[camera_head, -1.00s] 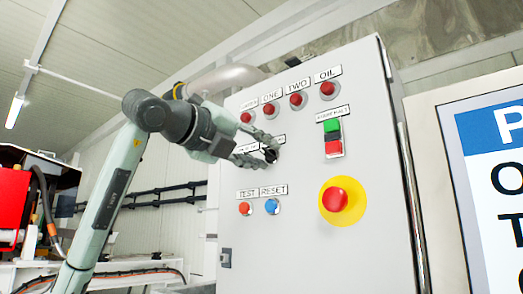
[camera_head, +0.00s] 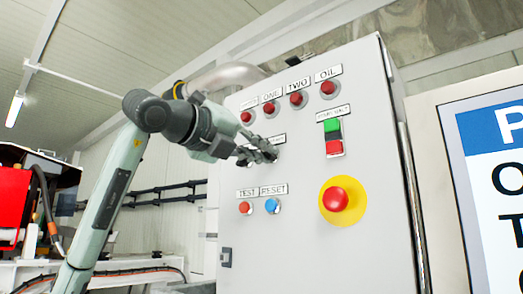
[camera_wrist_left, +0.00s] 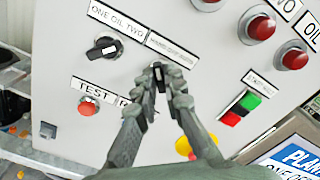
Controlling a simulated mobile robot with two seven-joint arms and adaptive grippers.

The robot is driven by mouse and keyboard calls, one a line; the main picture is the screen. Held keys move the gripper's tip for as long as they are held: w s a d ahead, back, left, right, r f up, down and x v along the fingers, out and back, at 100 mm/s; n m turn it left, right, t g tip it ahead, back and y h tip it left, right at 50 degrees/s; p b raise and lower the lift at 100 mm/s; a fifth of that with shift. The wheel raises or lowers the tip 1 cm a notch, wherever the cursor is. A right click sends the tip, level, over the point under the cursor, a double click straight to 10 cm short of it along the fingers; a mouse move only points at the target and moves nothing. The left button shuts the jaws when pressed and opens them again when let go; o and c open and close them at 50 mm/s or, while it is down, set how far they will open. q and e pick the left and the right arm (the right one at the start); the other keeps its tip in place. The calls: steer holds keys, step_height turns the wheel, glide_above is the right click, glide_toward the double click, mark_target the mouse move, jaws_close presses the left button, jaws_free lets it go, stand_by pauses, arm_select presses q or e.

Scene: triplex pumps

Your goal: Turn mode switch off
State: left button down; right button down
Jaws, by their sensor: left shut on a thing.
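The mode switch seems to be the black rotary knob (camera_wrist_left: 158,76) below a white label with small, unclear text in the left wrist view. My left gripper (camera_wrist_left: 162,88) is shut on this knob, with a finger on each side. The knob's handle points roughly up and down in that view. In the head view my left gripper (camera_head: 262,151) is at the middle of the grey control panel (camera_head: 300,240) and hides the knob. A second black rotary switch (camera_wrist_left: 103,48), under the label ONE OIL TWO, stands left of the gripper, apart from it. My right gripper is not in view.
Red lamps (camera_head: 296,98) line the panel's top. A green and red push-button pair (camera_head: 333,137) and a red emergency stop (camera_head: 336,199) on yellow are to the right. An orange-red TEST button (camera_head: 244,207) and blue RESET button (camera_head: 271,206) sit below the gripper.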

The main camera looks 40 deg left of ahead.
arm_select(q)
steer(key=shift+m+p, duration=1.5)
steer(key=shift+m, duration=2.6)
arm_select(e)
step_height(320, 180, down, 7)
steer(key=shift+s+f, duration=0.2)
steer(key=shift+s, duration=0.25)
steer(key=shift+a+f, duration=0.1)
arm_select(q)
steer(key=c, duration=1.6)
jaws_free()
steer(key=s, duration=0.8)
steer(key=s+a, duration=0.1)
steer(key=s, duration=0.3)
